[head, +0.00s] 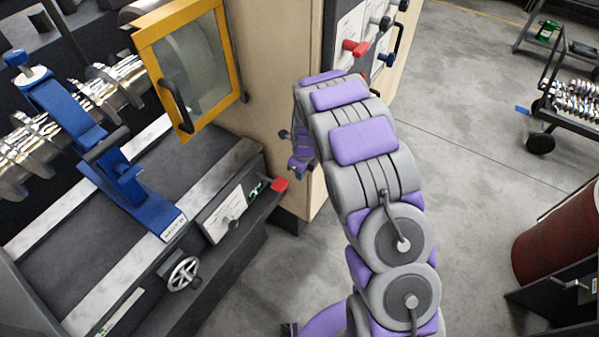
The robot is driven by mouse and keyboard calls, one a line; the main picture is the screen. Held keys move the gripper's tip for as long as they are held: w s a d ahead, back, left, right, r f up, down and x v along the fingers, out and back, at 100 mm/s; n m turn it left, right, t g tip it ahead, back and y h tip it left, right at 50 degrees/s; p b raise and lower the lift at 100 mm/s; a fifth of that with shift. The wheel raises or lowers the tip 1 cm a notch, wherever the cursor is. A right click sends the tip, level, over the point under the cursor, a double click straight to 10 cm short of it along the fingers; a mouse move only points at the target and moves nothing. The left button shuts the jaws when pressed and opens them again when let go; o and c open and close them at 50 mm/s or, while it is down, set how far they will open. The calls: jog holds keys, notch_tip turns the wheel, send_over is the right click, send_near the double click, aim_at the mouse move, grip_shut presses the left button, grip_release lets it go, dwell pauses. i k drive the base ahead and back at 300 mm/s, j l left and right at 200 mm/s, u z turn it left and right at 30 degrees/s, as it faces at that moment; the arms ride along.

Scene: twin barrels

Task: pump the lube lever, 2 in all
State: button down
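My arm rises from the bottom and bends over toward the wooden-coloured cabinet. My gripper (299,168) hangs at its end beside the cabinet's front face, partly behind my own arm links, and its fingers are too small to read. A red handle (279,184) sticks out at the right end of the machine's low front panel (229,216), a little left of and below my gripper, apart from it in the picture. A red lever (355,47) also shows on the upper panel behind my arm. I cannot tell which is the lube lever.
A yellow-framed guard (152,31) and a blue clamp stand (120,185) with a shiny crankshaft (28,140) are at left. A handwheel (183,273) juts from the machine front. A dark red barrel (555,240) and a cart (575,112) stand right. Floor between is clear.

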aim_at(270, 180)
jog(key=j, duration=1)
jog(key=j+z, duration=0.15)
jog(key=j, duration=0.9)
jog(key=k, duration=0.1)
